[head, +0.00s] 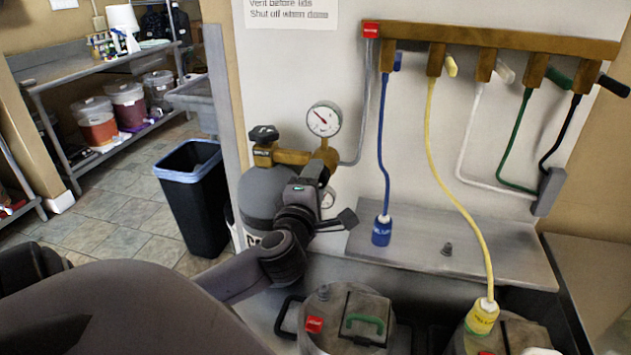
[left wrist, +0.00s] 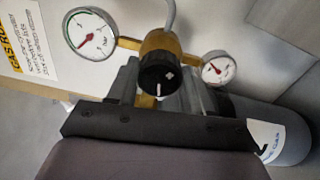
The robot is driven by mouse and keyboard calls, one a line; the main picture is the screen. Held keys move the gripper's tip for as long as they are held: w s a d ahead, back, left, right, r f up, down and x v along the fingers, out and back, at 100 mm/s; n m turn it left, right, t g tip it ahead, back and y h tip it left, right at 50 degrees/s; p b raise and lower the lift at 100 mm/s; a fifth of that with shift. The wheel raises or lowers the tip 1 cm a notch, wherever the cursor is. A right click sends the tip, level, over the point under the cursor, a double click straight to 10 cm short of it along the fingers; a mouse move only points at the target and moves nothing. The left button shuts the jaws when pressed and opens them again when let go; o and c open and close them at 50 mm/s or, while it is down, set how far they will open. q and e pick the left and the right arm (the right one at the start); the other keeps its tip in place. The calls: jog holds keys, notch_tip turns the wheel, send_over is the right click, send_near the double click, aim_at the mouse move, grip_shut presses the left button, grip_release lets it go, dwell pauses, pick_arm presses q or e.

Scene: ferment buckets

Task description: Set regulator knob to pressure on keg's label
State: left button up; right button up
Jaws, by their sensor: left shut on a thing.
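The regulator (head: 326,153) is a brass body on the grey gas cylinder (head: 268,198). Its black knob (left wrist: 157,75), with a white mark pointing down, shows in the left wrist view. My left gripper (head: 316,174) is at the regulator, shut on the knob with a finger on each side; it hides the knob in the head view. A large gauge (head: 323,118) with a red needle stands above; a smaller gauge (left wrist: 220,68) sits right of the knob in the wrist view. One keg (head: 345,325) stands below, another keg (head: 515,337) to its right. I cannot read their labels. My right gripper is out of view.
A brass manifold (head: 490,38) with coloured hoses hangs on the wall. The blue hose end (head: 381,231) hangs over a metal ledge (head: 455,245); the yellow hose end (head: 482,317) is at the right keg. A dark bin (head: 190,195) stands left of the cylinder.

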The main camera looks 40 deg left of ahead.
pick_arm(q)
jog(key=m, duration=0.6)
dwell(0.5)
jog(key=o, duration=1)
jog(key=shift+o, duration=0.2)
jog(key=shift+s, duration=0.1)
jog(key=v, duration=0.7)
jog(key=shift+f, duration=0.1)
